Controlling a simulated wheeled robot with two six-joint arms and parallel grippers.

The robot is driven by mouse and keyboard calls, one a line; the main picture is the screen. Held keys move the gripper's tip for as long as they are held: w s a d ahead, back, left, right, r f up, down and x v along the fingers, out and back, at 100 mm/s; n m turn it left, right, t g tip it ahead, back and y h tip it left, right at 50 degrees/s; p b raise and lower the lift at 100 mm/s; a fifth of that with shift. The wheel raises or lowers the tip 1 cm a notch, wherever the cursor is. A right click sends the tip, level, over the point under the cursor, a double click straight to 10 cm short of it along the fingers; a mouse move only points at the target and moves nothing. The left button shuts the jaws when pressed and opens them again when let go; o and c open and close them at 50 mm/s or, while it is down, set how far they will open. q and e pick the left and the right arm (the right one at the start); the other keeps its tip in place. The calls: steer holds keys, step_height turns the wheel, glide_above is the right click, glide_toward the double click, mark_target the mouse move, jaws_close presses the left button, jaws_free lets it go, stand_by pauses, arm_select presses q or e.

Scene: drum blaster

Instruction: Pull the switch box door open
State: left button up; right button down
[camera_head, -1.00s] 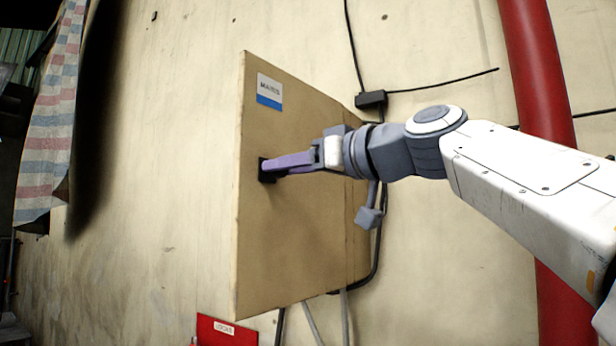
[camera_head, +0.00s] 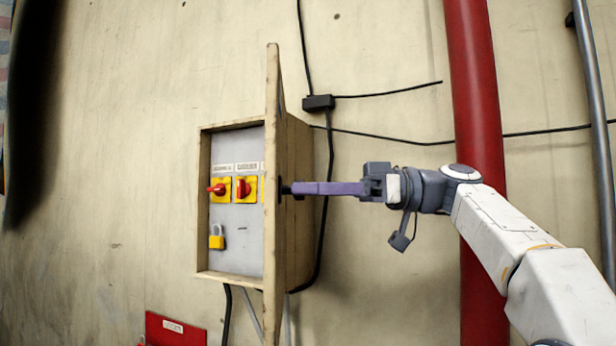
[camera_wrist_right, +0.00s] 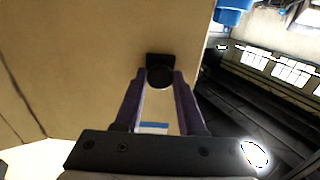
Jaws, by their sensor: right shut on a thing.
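The switch box (camera_head: 300,190) is on the wall, and its tan door (camera_head: 272,90) stands open, seen almost edge-on in the head view. Inside show a grey panel with two red rotary switches on yellow plates (camera_head: 245,189) and a yellow padlock (camera_head: 217,238). My right gripper (camera_head: 292,188) reaches in from the right with its purple fingers at the door's outer face. In the right wrist view its fingers (camera_wrist_right: 160,85) are shut on the dark round door knob (camera_wrist_right: 159,76). My left gripper is not in view.
A thick red pipe (camera_head: 470,120) runs up the wall behind my right arm, with a grey pipe (camera_head: 594,130) further right. Black cables and a small junction box (camera_head: 318,102) are on the wall. A red sign (camera_head: 175,328) is below the box.

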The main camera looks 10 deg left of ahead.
steer(key=shift+w+d+f, duration=0.1)
steer(key=shift+w+f, duration=0.05)
steer(key=shift+w, duration=0.05)
steer(key=c, duration=0.5)
jaws_free()
steer(key=p+v, duration=0.1)
steer(key=v, duration=0.9)
steer(key=shift+d+p, duration=0.25)
steer(key=shift+p, duration=0.05)
